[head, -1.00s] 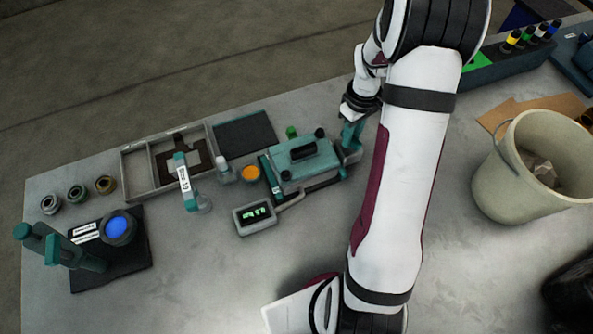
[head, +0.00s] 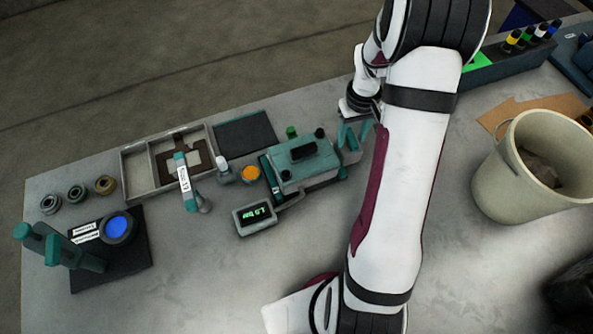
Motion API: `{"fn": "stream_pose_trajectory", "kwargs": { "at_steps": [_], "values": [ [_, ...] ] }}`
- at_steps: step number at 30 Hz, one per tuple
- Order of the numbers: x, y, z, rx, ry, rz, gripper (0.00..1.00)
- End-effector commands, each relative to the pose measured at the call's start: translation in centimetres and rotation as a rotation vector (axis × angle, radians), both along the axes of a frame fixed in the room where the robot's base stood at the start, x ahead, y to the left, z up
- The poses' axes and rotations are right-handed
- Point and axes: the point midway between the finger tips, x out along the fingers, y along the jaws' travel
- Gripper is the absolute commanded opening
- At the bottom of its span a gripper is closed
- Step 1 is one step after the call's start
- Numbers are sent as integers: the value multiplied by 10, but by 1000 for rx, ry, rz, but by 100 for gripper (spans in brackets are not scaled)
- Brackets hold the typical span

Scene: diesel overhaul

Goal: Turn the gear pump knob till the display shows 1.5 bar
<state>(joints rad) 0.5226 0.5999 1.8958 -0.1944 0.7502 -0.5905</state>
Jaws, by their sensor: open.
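The gear pump (head: 290,178) appears to be the teal block unit with a black handle on top, left of my arm. The display (head: 255,215), a small grey box with lit green characters, stands at its front left. The characters are tilted and too small for me to read surely. My gripper (head: 353,137) has its teal fingers spread apart, at the right end of the pump, close to it. I cannot make out a knob between the fingers. A dark round cap (head: 319,132) stands behind the pump, left of the fingers.
Left of the pump are an orange-topped jar (head: 250,174), a labelled teal tool (head: 183,174) and a compartment tray (head: 137,176). A bucket (head: 487,185) stands right of my arm. The front middle table is clear.

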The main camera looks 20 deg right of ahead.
Motion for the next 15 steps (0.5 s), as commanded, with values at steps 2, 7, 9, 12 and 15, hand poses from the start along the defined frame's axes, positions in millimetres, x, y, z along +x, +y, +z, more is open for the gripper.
{"fn": "stream_pose_trajectory", "kwargs": {
  "at_steps": [2, 7, 9, 12, 15],
  "values": [
    [0, 0, 0, 0, 0, 0, 52],
    [0, 0, 6, 0, -1, 0, 52],
    [1, 0, 17, -1, -3, 1, 52],
    [1, 0, 34, -2, -3, 1, 52],
    [1, 0, 48, -1, -2, 1, 52]
  ]
}}
